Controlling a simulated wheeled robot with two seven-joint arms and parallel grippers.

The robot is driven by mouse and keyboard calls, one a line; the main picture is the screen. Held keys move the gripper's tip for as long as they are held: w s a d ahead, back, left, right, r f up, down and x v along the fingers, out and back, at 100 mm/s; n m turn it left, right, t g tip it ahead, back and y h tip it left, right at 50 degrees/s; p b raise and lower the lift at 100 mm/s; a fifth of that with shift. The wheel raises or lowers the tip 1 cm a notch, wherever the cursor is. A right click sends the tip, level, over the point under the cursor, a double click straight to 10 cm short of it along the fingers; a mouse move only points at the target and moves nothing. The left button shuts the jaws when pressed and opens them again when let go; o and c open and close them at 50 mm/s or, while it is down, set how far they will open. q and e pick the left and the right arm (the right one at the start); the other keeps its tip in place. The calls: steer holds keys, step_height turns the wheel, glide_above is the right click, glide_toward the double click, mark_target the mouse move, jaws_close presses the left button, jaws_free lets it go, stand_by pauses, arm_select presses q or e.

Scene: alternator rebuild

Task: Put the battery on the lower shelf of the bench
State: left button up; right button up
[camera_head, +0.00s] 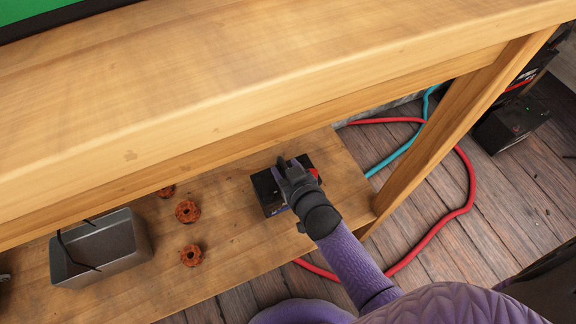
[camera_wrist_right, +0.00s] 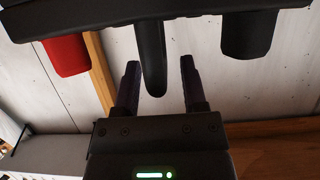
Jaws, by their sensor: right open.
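The black battery (camera_head: 268,190) with a red terminal cap sits on the bench's lower shelf (camera_head: 232,245), near its right end. My right gripper (camera_head: 288,168) is over the battery and hides part of its top. In the right wrist view the battery's black body (camera_wrist_right: 190,20) runs across the top, with a red cap (camera_wrist_right: 67,56) and a black cap (camera_wrist_right: 250,38). A black handle-like part of it reaches between the fingers of my right gripper (camera_wrist_right: 160,75), which are open with gaps on both sides. My left gripper is not in view.
A grey metal bin (camera_head: 105,250) and several rusty orange parts (camera_head: 188,211) are on the shelf to the left. The bench top (camera_head: 250,70) overhangs the shelf. A bench leg (camera_head: 455,125) and red hose (camera_head: 465,190) are right. A black box (camera_head: 512,122) stands beyond.

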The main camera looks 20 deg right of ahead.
steer(key=shift+s+r, duration=0.2)
steer(key=shift+s, duration=0.1)
arm_select(q)
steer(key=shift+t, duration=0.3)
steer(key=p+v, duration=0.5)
steer(key=p, duration=0.1)
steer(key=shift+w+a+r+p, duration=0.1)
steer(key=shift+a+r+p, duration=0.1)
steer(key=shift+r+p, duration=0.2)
arm_select(e)
steer(key=v, duration=1.1)
steer(key=shift+s, duration=0.2)
